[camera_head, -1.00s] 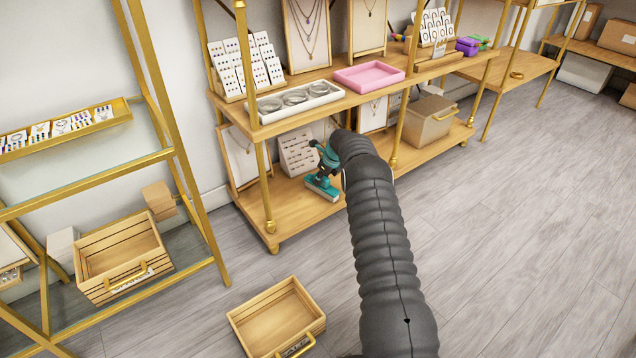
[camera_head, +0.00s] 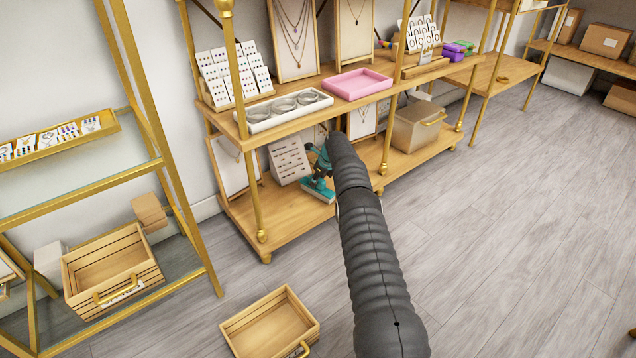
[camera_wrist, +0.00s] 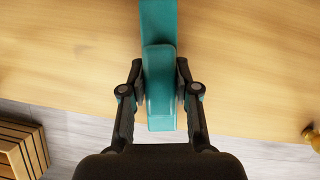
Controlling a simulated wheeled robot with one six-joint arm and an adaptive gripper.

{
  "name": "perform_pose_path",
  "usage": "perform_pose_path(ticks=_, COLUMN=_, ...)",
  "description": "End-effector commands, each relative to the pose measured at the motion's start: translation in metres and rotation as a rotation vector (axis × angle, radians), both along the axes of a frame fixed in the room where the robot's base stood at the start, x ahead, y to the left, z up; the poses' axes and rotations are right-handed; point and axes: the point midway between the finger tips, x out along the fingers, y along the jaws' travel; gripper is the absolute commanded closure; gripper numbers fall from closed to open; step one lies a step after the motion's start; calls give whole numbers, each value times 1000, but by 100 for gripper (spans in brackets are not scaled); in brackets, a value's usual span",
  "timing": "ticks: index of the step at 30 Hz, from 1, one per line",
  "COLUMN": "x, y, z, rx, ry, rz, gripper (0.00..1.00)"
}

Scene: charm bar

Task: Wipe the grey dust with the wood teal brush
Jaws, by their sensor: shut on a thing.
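The teal brush (camera_head: 318,187) is at the lower wooden shelf in the head view, at the end of my arm. In the wrist view the brush (camera_wrist: 160,75) runs between the two fingers of my gripper (camera_wrist: 160,97), which is shut on it. Its long teal part reaches up over the shelf board (camera_wrist: 70,50). I cannot tell whether the brush touches the board.
Jewellery card stands (camera_head: 289,160) and a box (camera_head: 419,124) stand on the lower shelf. A wooden crate (camera_head: 232,328) is on the floor. Gold posts (camera_head: 250,170) frame the shelf. Floor at right is clear.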

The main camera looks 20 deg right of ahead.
Motion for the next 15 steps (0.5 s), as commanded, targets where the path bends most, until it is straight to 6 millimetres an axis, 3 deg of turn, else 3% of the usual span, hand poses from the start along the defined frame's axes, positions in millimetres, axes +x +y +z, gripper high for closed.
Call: perform_pose_path(ticks=15, x=-6, y=15, z=2, rx=1, ry=6, rz=3, gripper=100)
